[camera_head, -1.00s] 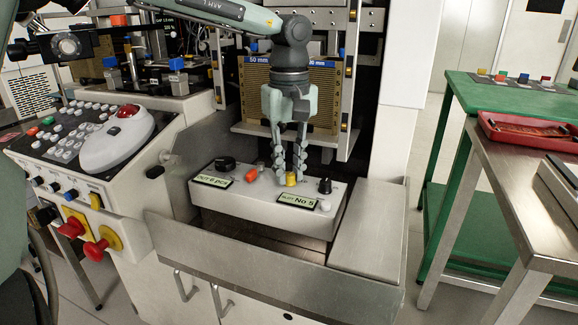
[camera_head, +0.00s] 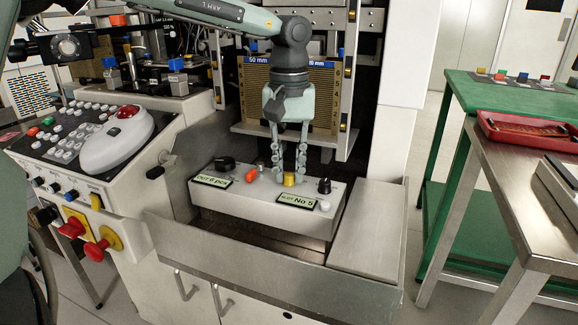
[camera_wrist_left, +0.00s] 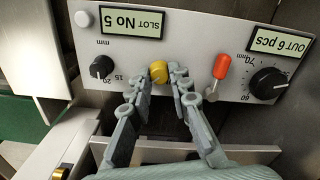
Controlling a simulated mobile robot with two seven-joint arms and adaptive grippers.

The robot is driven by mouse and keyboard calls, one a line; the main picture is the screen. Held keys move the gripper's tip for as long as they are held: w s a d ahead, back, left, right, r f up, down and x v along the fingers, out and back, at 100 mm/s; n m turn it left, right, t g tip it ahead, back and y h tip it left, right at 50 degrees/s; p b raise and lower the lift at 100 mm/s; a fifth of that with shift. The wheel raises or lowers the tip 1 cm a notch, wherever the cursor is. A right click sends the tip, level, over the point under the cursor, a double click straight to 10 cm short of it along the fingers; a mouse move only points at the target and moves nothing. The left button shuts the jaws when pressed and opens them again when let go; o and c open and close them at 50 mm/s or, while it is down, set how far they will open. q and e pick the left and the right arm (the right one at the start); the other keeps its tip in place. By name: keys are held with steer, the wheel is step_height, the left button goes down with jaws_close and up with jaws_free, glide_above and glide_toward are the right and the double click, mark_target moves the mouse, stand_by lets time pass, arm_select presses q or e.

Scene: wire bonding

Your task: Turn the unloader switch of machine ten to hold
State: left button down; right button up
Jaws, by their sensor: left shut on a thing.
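The unloader's control box (camera_head: 260,209) shows below the slotted magazine in the head view. A yellow knob (camera_head: 289,180) sits on its top; it also shows in the left wrist view (camera_wrist_left: 158,72). My left gripper (camera_head: 290,178) reaches down from above and is shut on the yellow knob, one finger on each side, as the wrist view (camera_wrist_left: 160,78) shows. An orange-tipped toggle (camera_head: 252,175) stands left of the knob, clear of the fingers. Displays read "OUT 6 pcs" (camera_wrist_left: 280,42) and "SLOT No 5" (camera_wrist_left: 131,22). My right gripper is not in view.
Black dials (camera_head: 225,163) and (camera_head: 324,186) and a white button (camera_head: 324,205) sit near the knob. A metal tray rim (camera_head: 240,255) surrounds the box. Left is a console (camera_head: 75,140) with red stop buttons. Right is a steel table (camera_head: 520,185) with a red tray (camera_head: 530,132).

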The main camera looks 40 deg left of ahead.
mark_target(289, 174)
arm_select(q)
steer(key=c, duration=1.4)
jaws_free()
step_height(289, 174, up, 12)
